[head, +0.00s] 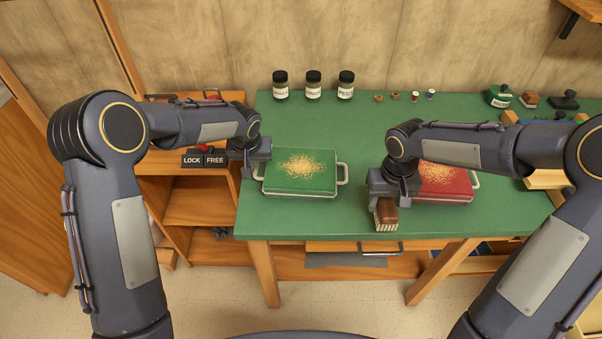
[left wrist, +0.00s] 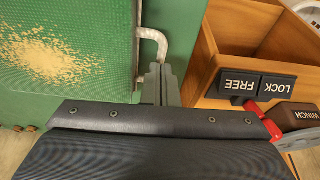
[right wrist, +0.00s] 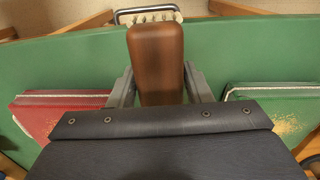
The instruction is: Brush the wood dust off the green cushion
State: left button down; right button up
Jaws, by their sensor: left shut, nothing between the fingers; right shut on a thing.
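The green cushion (head: 322,183) lies on the green bench top with a patch of pale wood dust (head: 303,167) on its middle. It has a white handle at each side. My left gripper (head: 260,163) is shut and empty at its left handle. In the left wrist view the closed fingers (left wrist: 160,86) are right beside the handle (left wrist: 152,42); I cannot tell whether they touch it. My right gripper (head: 384,200) is shut on the brush (head: 387,215). The brush's brown wooden handle (right wrist: 157,60) is between the fingers, with pale bristles (right wrist: 148,17) at the end, near the bench's front edge.
A red cushion (head: 463,191), also dusty, lies right of the green one, partly behind my right arm. Several jars (head: 313,86) and small spools stand at the back. A LOCK/FREE plate (head: 204,160) with a red lever sits left.

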pick_arm(q)
jog(key=shift+f+b, duration=0.35)
jog(key=shift+f, duration=0.05)
pick_arm(e)
jog(key=shift+f, duration=0.4)
pick_arm(q)
jog(key=shift+r, duration=0.1)
pick_arm(e)
jog(key=shift+r, duration=0.1)
